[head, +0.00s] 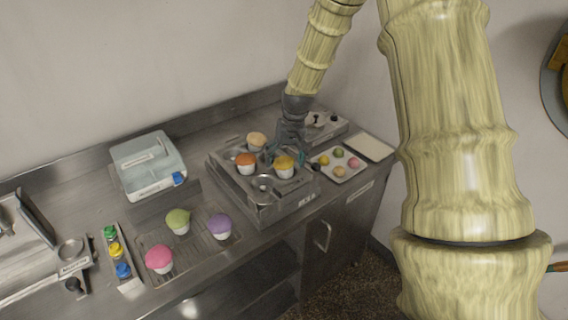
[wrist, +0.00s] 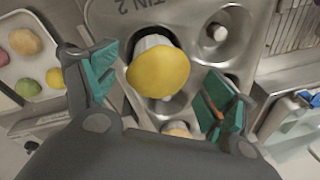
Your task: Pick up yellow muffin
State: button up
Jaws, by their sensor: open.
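The yellow muffin (head: 284,167), with a pale wrapper, sits in a cup of the metal muffin tin (head: 240,184) on the counter. In the wrist view the yellow muffin (wrist: 158,72) lies between my gripper's teal finger pads, with gaps on both sides. My gripper (wrist: 158,92) is open and empty. In the head view it (head: 285,152) is just behind and above the muffin, partly hiding it. The tin is marked "TIN 2" in the wrist view (wrist: 118,28).
An orange muffin (head: 246,163) and a peach muffin (head: 257,140) share the tin; its front cup (head: 265,185) is empty. A tray (head: 352,172) of small coloured pieces stands right. Green (head: 178,220), purple (head: 220,226) and pink (head: 159,259) muffins sit on a rack at left.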

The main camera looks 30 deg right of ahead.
jog(key=shift+a+f, duration=0.1)
jog(key=shift+f, duration=0.7)
jog(key=c, duration=0.8)
jog(key=shift+c, duration=0.2)
jog(key=shift+r, duration=0.1)
